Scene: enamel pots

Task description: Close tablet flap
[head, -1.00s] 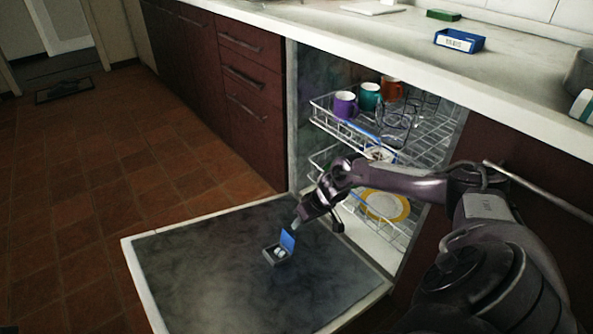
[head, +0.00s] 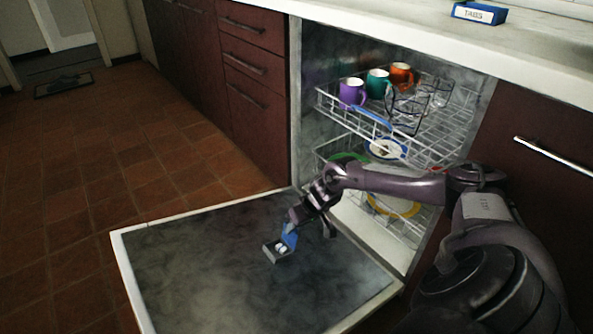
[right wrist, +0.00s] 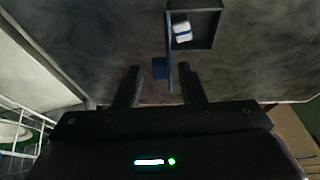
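The tablet compartment (head: 271,255) is a small dark box on the lowered dishwasher door, with white tablets (head: 281,248) in it. Its blue flap (head: 290,238) stands up, open, at the box's right side. In the right wrist view the flap (right wrist: 168,45) shows nearly edge-on, beside the box (right wrist: 207,35) with a white and blue tablet (right wrist: 181,28). My right gripper (head: 291,220) is at the flap's upper end. Its fingers (right wrist: 160,72) are apart, with the flap's near end showing between them; I cannot tell whether they touch. My left gripper is out of view.
The dishwasher door (head: 190,285) lies flat and is otherwise clear. Behind my right arm, the upper rack (head: 440,145) holds a purple mug (head: 351,92), a teal mug (head: 377,83) and an orange mug (head: 401,76). A blue TABS box (head: 480,14) stands on the counter.

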